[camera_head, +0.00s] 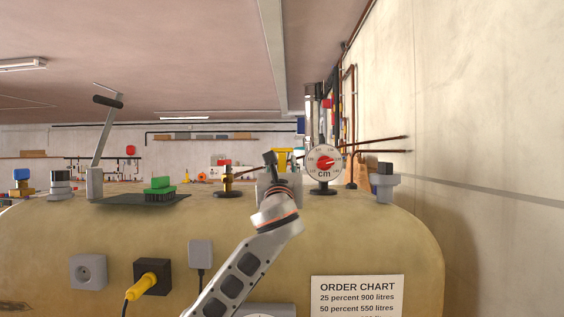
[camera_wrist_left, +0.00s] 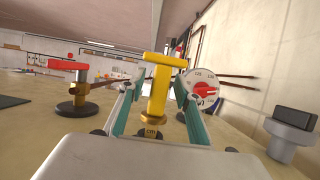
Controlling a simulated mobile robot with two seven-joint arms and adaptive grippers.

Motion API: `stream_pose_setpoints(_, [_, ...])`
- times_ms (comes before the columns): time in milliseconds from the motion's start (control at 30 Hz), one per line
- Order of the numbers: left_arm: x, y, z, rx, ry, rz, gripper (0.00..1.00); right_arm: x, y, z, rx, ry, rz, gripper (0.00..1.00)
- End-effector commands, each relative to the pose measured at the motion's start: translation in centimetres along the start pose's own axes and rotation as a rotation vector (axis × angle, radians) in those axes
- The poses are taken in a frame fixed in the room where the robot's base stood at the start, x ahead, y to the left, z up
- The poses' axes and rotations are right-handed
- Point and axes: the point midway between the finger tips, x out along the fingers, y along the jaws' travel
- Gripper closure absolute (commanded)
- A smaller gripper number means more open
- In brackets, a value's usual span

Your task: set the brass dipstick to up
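The brass dipstick (camera_wrist_left: 158,90) has a yellow T-shaped handle above a brass collar. It stands on the tan tank in the middle of the left wrist view. In the head view its yellow crossbar (camera_head: 283,152) shows just behind my left gripper (camera_head: 279,174), which hides the lower part. In the left wrist view the fingers of my left gripper (camera_wrist_left: 158,98) are apart, one on each side of the dipstick's stem, with gaps visible between stem and fingers. My right gripper is in neither view.
A round dial gauge (camera_head: 324,162) stands close right of the dipstick, and a red-topped brass valve (camera_head: 226,178) to its left. A grey capped fitting (camera_head: 385,182) is farther right. A green block (camera_head: 160,188) and a tall lever (camera_head: 103,140) are at left.

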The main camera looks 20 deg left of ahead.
Motion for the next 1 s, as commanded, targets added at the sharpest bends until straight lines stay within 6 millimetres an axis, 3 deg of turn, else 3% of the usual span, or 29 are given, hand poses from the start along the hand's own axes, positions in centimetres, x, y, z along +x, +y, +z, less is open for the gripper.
stream_pose_setpoints(300, [0.3, 0.0, 0.0, 0.000, -0.001, 0.000, 0.67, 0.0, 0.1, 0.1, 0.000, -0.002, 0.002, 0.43])
stream_pose_setpoints(433, [0.3, 0.0, 0.0, 0.000, -0.001, 0.000, 1.00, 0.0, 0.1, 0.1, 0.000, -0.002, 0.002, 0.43])
stream_pose_setpoints(767, [0.4, 0.0, 0.4, -0.001, -0.001, 0.000, 1.00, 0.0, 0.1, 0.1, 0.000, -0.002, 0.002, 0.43])
stream_pose_setpoints(867, [0.8, 0.1, 1.3, 0.000, -0.003, 0.001, 1.00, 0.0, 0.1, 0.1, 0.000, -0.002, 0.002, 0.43])
stream_pose_setpoints(1000, [1.8, 0.1, 4.0, -0.002, -0.006, 0.001, 1.00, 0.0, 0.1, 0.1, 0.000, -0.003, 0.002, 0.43])
